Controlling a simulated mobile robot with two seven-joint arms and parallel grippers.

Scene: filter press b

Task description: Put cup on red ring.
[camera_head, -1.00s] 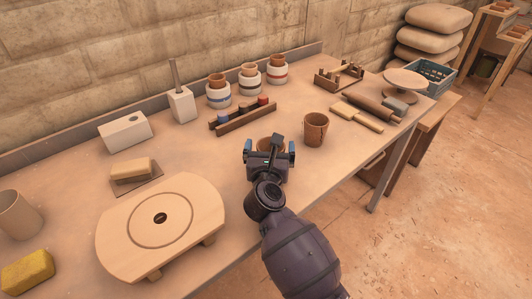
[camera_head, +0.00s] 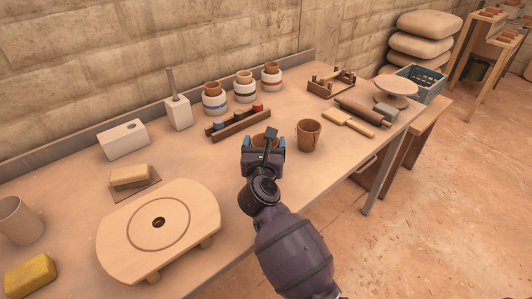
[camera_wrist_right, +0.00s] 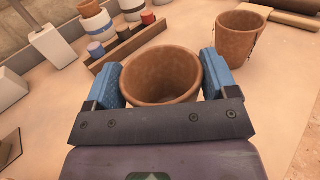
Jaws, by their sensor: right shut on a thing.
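My right gripper (camera_head: 264,144) is shut on a brown clay cup (camera_head: 265,138) on the table. In the right wrist view, the blue fingers press on both sides of this cup (camera_wrist_right: 162,75), which stands upright with its open mouth up. A second brown cup (camera_head: 309,134), with dark marks on its side, stands just to the right of the gripper. The red ring is a band round a white pot (camera_head: 271,84) at the back, the rightmost of three, with a brown clay piece in its top. My left gripper is not in view.
Pots with a blue band (camera_head: 214,104) and a dark band (camera_head: 243,93) stand beside the red-banded one. A low wooden rack (camera_head: 238,124) with small coloured bottles lies between them and the gripper. A round-marked wooden board (camera_head: 120,244) is at front left. Tools (camera_head: 352,122) lie at right.

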